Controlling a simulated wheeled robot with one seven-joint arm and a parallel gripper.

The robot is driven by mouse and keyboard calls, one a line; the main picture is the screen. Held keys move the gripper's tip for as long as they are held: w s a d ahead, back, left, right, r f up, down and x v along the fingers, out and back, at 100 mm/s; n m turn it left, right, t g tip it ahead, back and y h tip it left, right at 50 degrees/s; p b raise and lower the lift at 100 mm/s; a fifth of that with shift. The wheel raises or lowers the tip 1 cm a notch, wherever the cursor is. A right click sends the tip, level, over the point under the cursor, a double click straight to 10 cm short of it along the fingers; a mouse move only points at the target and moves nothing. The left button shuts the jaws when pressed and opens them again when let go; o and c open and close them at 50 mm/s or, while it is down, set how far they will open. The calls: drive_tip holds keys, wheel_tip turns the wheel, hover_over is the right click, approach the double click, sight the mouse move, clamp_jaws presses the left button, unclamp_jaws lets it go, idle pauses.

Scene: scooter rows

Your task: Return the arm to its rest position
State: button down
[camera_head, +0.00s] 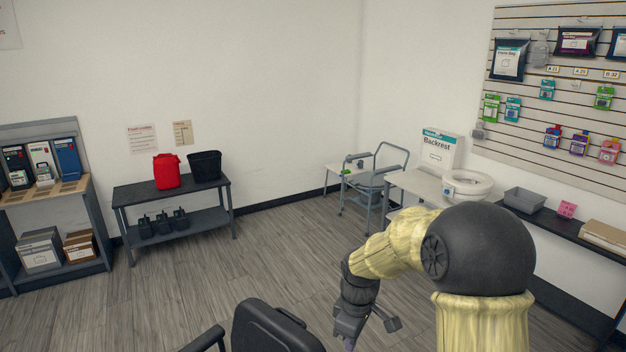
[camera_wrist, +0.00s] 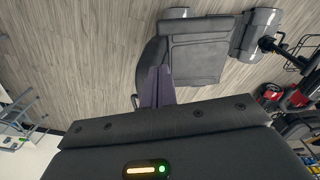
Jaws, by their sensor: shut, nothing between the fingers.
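My arm, with pale yellow covers, reaches forward and bends down at the lower right of the head view. My gripper (camera_head: 348,344) hangs at its end, at the bottom edge of that view, with its tips partly cut off. In the wrist view my gripper's purple fingers (camera_wrist: 157,78) lie together, shut with nothing between them. A dark scooter seat (camera_wrist: 195,50) shows beyond the fingers. Its backrest (camera_head: 270,328) stands left of my gripper in the head view. I cannot tell the exact gap between fingers and seat.
A dark bench (camera_head: 130,192) holds a red container (camera_head: 166,171) and a black bin (camera_head: 205,165). A grey commode chair (camera_head: 375,180) stands by the far corner. A dark counter (camera_head: 560,225) runs along the right wall. Open wooden floor (camera_head: 230,265) lies between.

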drive_tip(key=s+d+m+t, duration=0.1)
drive_tip(key=s+d+m, duration=0.2)
drive_tip(key=s+m, duration=0.3)
drive_tip(key=s+d+r+m+t, duration=0.1)
drive_tip(key=s+d+m, duration=0.3)
drive_tip(key=s, duration=0.5)
drive_tip(key=shift+r+m, duration=0.2)
drive_tip(key=shift+m, duration=0.8)
